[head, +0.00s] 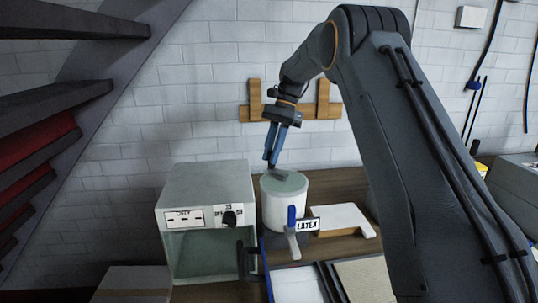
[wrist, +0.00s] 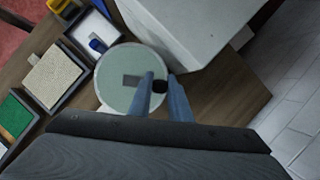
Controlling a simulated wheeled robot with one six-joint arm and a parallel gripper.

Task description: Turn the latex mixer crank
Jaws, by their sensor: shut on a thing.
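The latex mixer is a white round tub (head: 286,208) with a pale green top, standing on the wooden bench beside a "LATEX" label (head: 307,225). Its round top also shows in the wrist view (wrist: 118,96). My gripper (head: 271,162) reaches down from above with two blue fingers. In the wrist view my gripper (wrist: 161,78) is shut on the dark crank knob (wrist: 160,87). The fingers partly hide the knob and crank.
A white block (head: 342,219) lies to the right. Trays (head: 300,284) fill the front. A wooden rack (head: 258,114) hangs on the wall behind.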

